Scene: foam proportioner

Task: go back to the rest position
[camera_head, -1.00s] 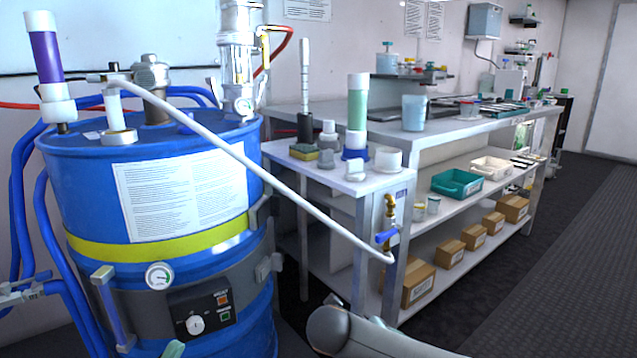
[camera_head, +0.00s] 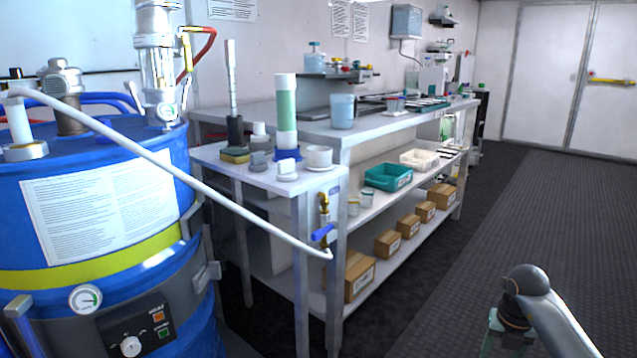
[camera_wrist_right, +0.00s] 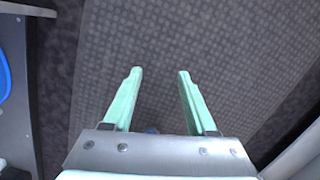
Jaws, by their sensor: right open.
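My right arm (camera_head: 530,295) shows at the lower right of the head view, over the dark floor and clear of the bench. In the right wrist view my right gripper (camera_wrist_right: 160,75) points its two pale green fingers over the textured grey floor. The fingers are apart with nothing between them. My left gripper and left arm are not in view.
A blue drum (camera_head: 100,225) with a white hose (camera_head: 150,155) stands at the left. The white bench (camera_head: 265,180) with bottles and cartons (camera_head: 359,270) runs along the wall. The floor (camera_head: 440,260) to the right is open, up to white double doors (camera_head: 560,80).

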